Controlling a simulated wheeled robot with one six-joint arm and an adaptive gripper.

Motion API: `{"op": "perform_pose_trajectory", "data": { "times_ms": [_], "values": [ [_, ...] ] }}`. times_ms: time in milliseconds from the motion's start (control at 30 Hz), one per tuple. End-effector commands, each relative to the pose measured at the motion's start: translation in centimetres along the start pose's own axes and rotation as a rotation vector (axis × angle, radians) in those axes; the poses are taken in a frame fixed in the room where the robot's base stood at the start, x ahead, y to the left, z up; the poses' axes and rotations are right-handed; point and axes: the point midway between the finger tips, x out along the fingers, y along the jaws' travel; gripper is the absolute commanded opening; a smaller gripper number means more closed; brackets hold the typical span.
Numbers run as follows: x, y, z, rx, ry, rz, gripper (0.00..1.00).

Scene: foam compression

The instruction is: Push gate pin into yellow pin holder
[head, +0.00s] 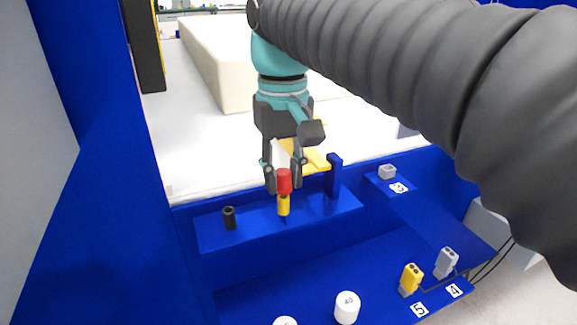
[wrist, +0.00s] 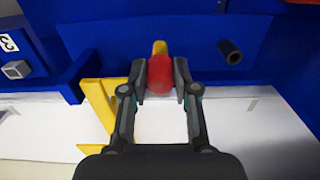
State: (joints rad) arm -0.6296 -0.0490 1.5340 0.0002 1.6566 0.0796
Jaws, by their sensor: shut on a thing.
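The gate pin (head: 284,181) shows as a red cylinder between my gripper's fingers. My gripper (head: 283,186) is shut on it, pointing down over the blue shelf. The yellow pin holder (head: 283,206) is directly below the red part, in line with it. I cannot tell how far the pin sits inside it. In the wrist view the red pin (wrist: 160,75) is between the fingertips (wrist: 160,78), and the yellow holder (wrist: 159,47) shows just past it, mostly hidden.
A black holder (head: 229,218) stands to the left on the blue shelf (head: 255,224). A blue post (head: 335,176) rises to the right. A yellow bracket (head: 314,160) lies behind my gripper on the white surface. Connectors (head: 411,279) and white round caps (head: 347,307) are in front.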

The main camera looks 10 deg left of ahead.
Motion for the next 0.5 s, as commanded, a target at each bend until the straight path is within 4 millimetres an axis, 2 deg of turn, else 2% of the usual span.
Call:
{"op": "perform_pose_trajectory", "data": {
  "times_ms": [500],
  "values": [
    [0.93,0.0,0.01,0.0,0.0,0.0,0.0]
  ]
}}
